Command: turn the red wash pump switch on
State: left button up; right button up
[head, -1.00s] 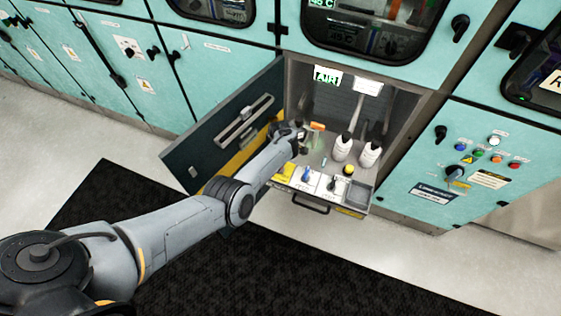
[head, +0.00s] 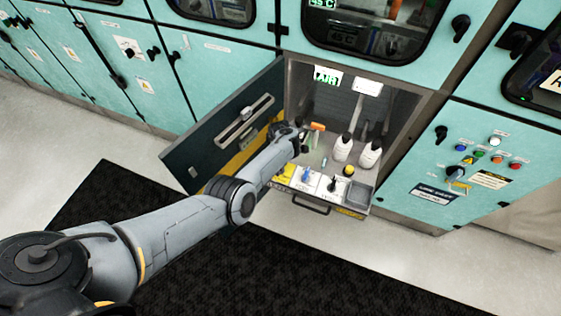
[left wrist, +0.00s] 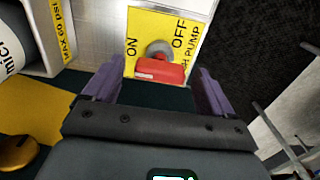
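The red wash pump switch (left wrist: 160,71) is in the left wrist view, a red handle on a round grey base. It sits on a yellow label plate (left wrist: 143,22) with ON at the left and OFF at the right; part of the pump wording is cut off. My left gripper (left wrist: 158,82) is open, with its purple fingers apart on either side of the red handle. I cannot tell whether they touch it. In the head view my left arm reaches into the open cabinet and the switch cannot be made out. My right gripper is not in view.
The open cabinet door (head: 205,138) stands left of my arm. White bottles (head: 342,147) stand in the cabinet to the right, above a pull-out panel with a blue knob (head: 306,175). An orange-topped item (head: 317,127) is close by the gripper. A dark mat (head: 330,275) covers the floor.

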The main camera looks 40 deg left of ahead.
pick_arm(q)
jog(key=shift+r, duration=0.1)
notch_tip(320, 180, up, 11)
jog(key=p, duration=0.5)
jog(key=shift+f, duration=0.2)
